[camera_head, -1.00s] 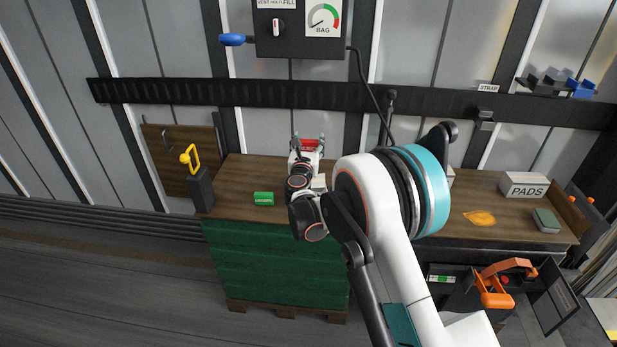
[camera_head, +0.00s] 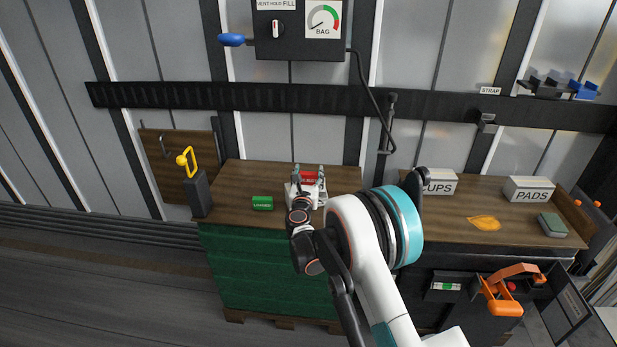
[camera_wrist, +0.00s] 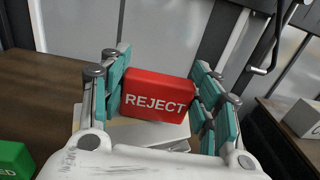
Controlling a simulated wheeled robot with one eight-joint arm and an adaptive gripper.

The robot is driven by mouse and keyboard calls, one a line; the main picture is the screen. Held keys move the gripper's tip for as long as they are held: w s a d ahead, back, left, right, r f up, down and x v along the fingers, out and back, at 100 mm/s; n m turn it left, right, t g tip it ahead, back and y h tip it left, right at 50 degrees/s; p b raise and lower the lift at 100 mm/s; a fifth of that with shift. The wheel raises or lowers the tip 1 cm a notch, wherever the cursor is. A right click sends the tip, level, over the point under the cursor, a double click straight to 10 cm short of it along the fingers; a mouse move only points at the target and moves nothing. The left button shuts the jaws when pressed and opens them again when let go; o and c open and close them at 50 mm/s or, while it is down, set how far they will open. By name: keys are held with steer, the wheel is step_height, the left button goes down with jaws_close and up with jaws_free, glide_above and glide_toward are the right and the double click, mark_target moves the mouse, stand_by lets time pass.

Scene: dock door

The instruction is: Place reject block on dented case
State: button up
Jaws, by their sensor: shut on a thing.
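The red reject block (camera_wrist: 157,97), marked REJECT, is gripped between the teal finger pads of my gripper (camera_wrist: 161,80) in the wrist view. In the head view the block (camera_head: 309,178) shows red between the fingertips (camera_head: 308,171), over the left wooden surface. A pale case (camera_wrist: 150,134) lies just below and behind the block in the wrist view, partly hidden by the block and gripper. Any dent is not visible. I cannot tell whether the block touches the case.
A green block (camera_head: 262,203) lies left of my gripper on the wooden top (camera_head: 240,180). A yellow-handled tool (camera_head: 188,160) stands at the left edge. CUPS (camera_head: 440,184) and PADS (camera_head: 528,189) boxes, an orange patch (camera_head: 484,223) and a grey-green pad (camera_head: 553,224) are on the right bench.

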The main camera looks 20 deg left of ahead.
steer(key=shift+f, duration=0.1)
steer(key=o, duration=1)
steer(key=shift+c, duration=0.2)
steer(key=shift+s, duration=0.15)
steer(key=p+v, duration=0.4)
steer(key=v, duration=0.7)
steer(key=shift+s+d, duration=0.2)
steer(key=shift+s, duration=0.15)
